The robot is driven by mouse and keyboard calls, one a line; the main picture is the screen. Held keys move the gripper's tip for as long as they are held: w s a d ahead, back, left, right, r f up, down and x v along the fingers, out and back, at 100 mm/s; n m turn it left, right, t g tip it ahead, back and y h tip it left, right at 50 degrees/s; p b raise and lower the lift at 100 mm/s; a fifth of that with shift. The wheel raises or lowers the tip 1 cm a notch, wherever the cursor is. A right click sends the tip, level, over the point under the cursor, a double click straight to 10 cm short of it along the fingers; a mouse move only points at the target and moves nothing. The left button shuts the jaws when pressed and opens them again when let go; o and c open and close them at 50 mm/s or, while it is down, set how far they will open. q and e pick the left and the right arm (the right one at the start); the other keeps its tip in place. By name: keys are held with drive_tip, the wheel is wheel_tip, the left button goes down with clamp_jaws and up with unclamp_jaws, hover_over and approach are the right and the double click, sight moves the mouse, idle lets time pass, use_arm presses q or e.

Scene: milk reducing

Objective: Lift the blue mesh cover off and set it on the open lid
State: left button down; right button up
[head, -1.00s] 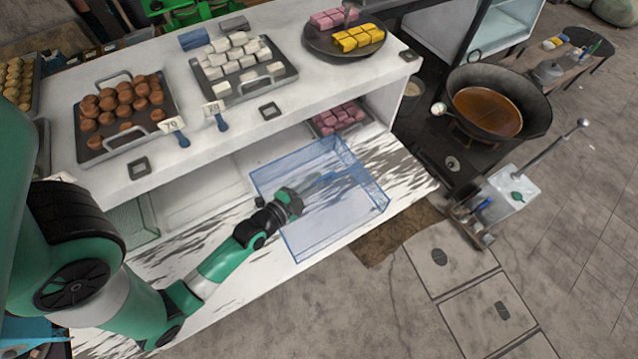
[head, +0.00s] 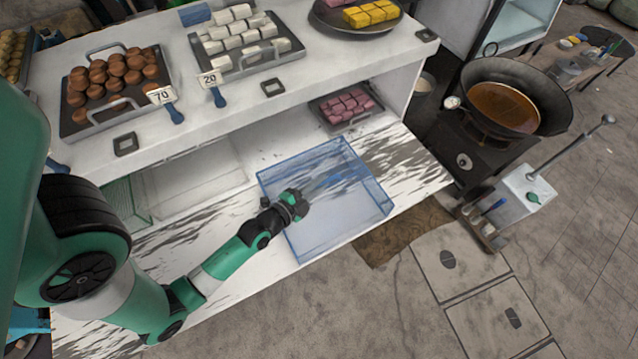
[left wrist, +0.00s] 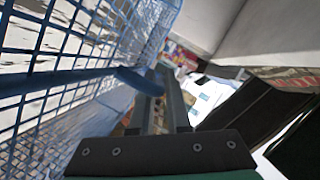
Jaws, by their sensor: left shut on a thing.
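The blue mesh cover (head: 325,245) is a see-through box shape over the white, dark-streaked open lid (head: 410,165) in the head view. Whether it touches the lid or hangs just above it I cannot tell. My left gripper (head: 296,203) is at the cover and shut on it; the exact grip is hard to see in the head view. In the left wrist view the blue mesh (left wrist: 60,65) fills the left side, with a blue rounded part at the fingers (left wrist: 160,105). My right gripper is not in view.
A tray of pink cubes (head: 347,105) sits uncovered on the shelf behind the cover. A clear container with green mesh (head: 128,212) stands left. Trays of brown balls (head: 115,85) and white cubes (head: 240,38) are on the counter above. A wok (head: 508,100) stands at right.

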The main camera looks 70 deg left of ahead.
use_arm(q)
drive_tip(key=shift+f+b, duration=0.2)
drive_tip(key=shift+b, duration=0.15)
idle(0.3)
drive_tip(key=c, duration=0.8)
unclamp_jaws()
drive_tip(key=shift+s, duration=0.1)
drive_tip(key=b+v, duration=0.2)
drive_tip(key=v, duration=0.3)
drive_tip(key=b+v, duration=0.3)
drive_tip(key=v, duration=0.2)
drive_tip(key=shift+s+d+f, duration=0.15)
drive_tip(key=shift+s+d, duration=0.1)
drive_tip(key=shift+s, duration=0.1)
drive_tip(key=shift+s+d+r, duration=0.15)
drive_tip(key=shift+s+r, duration=0.1)
drive_tip(key=shift+r, duration=0.1)
